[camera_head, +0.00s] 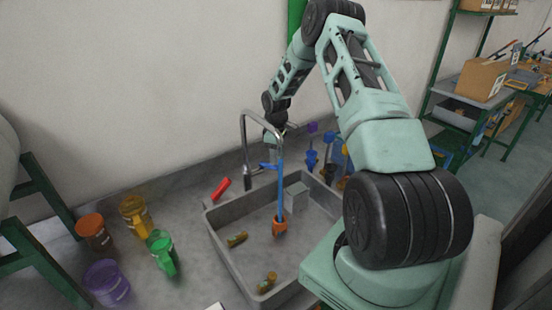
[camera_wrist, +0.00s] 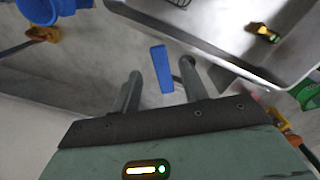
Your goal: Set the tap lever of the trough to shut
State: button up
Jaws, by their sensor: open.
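The grey trough (camera_head: 212,232) is a basin set in the counter, with a chrome tap (camera_head: 243,135) arching over it. The tap lever is blue (camera_head: 268,166) and shows at the tap's base, beside my gripper. A thin blue column (camera_head: 281,185) runs from the spout down to an orange object (camera_head: 280,227) in the trough; it looks like running water. My gripper (camera_head: 273,146) points down behind the spout. In the wrist view my gripper (camera_wrist: 160,85) is open, and the blue lever (camera_wrist: 161,68) appears between its fingers, nearer the right one. Contact is not clear.
A red object (camera_head: 221,188) lies left of the tap. Orange (camera_head: 94,231), yellow (camera_head: 137,215), green (camera_head: 162,252) and purple (camera_head: 106,283) cups stand left of the trough. Blue and purple funnel-like items (camera_head: 311,155) stand behind it. Small bottle-like pieces (camera_head: 237,240) lie inside the trough.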

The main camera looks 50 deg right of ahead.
aim_at(276, 167)
jog(key=shift+f+p, duration=0.45)
jog(key=shift+f, duration=1.45)
grip_shut()
jog(key=shift+a+m+b, duration=0.1)
jog(key=shift+m+b, duration=0.2)
jog(key=shift+b, duration=0.05)
jog(key=shift+s+a+m+b, duration=0.1)
jog(key=shift+a+m+b, duration=0.4)
jog(key=shift+m+b, duration=0.5)
jog(key=shift+a+m+b, duration=0.55)
jog(key=shift+m+b, duration=0.1)
jog(key=shift+m, duration=0.55)
jog(key=shift+s+a+m+b, duration=0.1)
jog(key=shift+a+m+b, duration=0.4)
jog(key=shift+m+b, duration=0.5)
grip_release()
